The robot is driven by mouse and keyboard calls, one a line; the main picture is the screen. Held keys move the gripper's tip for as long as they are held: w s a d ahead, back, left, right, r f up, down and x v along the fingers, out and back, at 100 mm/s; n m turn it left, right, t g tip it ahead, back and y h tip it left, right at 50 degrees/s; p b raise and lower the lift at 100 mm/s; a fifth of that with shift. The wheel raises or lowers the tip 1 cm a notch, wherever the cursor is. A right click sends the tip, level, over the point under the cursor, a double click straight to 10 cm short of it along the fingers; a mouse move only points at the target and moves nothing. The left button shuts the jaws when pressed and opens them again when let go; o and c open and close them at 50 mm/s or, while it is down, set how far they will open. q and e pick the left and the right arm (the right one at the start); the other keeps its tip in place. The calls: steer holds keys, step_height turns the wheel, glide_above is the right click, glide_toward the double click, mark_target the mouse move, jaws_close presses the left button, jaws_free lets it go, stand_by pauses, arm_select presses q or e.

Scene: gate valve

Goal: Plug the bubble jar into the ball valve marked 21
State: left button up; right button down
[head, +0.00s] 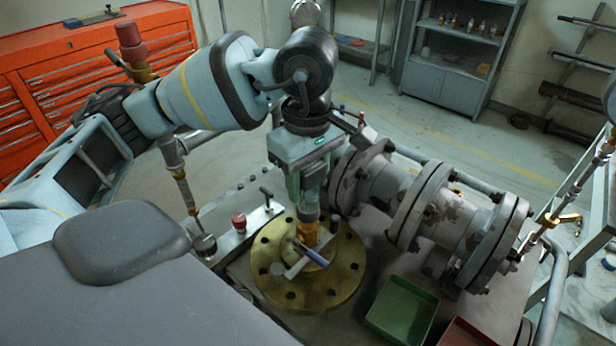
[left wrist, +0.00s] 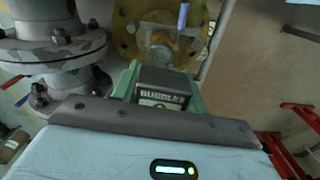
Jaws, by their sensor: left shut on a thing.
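My left gripper (head: 310,208) points down over the round brass flange (head: 268,268). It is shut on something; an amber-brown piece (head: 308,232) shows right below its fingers. I cannot tell for sure whether this is the bubble jar or a valve part. A valve with a grey lever and blue grip (head: 317,258) sits at the flange's middle, close below the gripper. In the left wrist view the green fingers flank a dark block (left wrist: 163,88), and the blue grip (left wrist: 183,16) shows beyond. No number 21 is legible. My right gripper is not in view.
A large flanged pipe (head: 400,195) lies right of the gripper. A red knob (head: 239,222) and a thin pipe (head: 183,190) stand to the left. A green tray (head: 402,310) and a red tray (head: 470,335) lie in front. An orange tool chest (head: 40,100) stands at the back left.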

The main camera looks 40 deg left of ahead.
arm_select(q)
steer(key=shift+f+b, duration=0.4)
steer(key=shift+f, duration=0.35)
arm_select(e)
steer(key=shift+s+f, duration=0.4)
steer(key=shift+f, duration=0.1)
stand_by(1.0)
arm_select(q)
steer(key=shift+f+b, duration=0.3)
steer(key=shift+f, duration=0.2)
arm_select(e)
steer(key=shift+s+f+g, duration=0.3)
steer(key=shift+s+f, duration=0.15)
arm_select(q)
steer(key=o, duration=1.2)
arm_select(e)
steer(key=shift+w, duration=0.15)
arm_select(q)
steer(key=shift+o, duration=0.5)
steer(key=o, duration=0.4)
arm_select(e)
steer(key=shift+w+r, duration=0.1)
arm_select(q)
steer(key=shift+r, duration=0.1)
